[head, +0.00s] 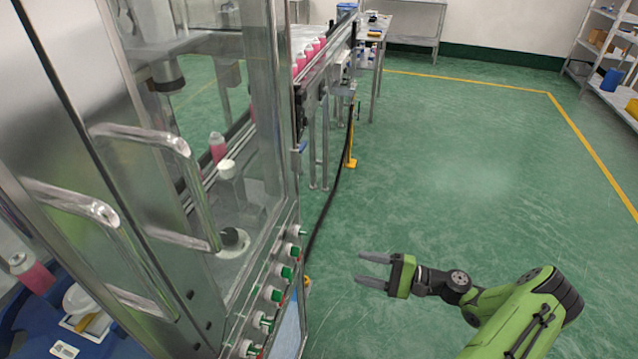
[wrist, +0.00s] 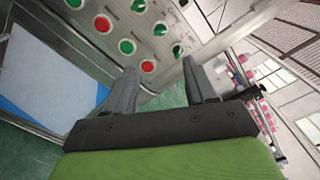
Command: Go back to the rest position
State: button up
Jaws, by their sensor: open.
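My gripper (head: 373,270) is at the lower middle of the head view, at the end of my green arm. It points left toward the crimping machine (head: 283,200) and its fingers are apart, with nothing between them. In the wrist view, the open fingers (wrist: 160,88) show in front of the machine's control panel (wrist: 150,30), which carries green and red buttons. The gripper is apart from the machine, over open floor.
The machine has metal door handles (head: 180,150) and glass doors. A pink bottle (head: 217,148) shows inside. A conveyor (head: 325,65) with several pink bottles runs to the back. A shelf (head: 610,60) stands far right. The green floor (head: 460,170) is clear in the middle.

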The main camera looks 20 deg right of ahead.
jog(key=s+a+r+n+g+h+p, duration=0.1)
jog(key=s+a+r+n+g+h, duration=0.3)
jog(key=a+r+n+g+h, duration=0.65)
jog(key=s+a+r+n+t+h, duration=0.1)
jog(key=s+r+t+h, duration=0.1)
jog(key=s+r, duration=0.5)
jog(key=s+a+r+n+t+h+p, duration=0.1)
jog(key=s+r+n+t+h, duration=0.1)
jog(key=s+r, duration=0.5)
jog(key=shift+s+a+r+t, duration=0.25)
jog(key=shift+a+r+t, duration=0.1)
jog(key=shift+t, duration=0.4)
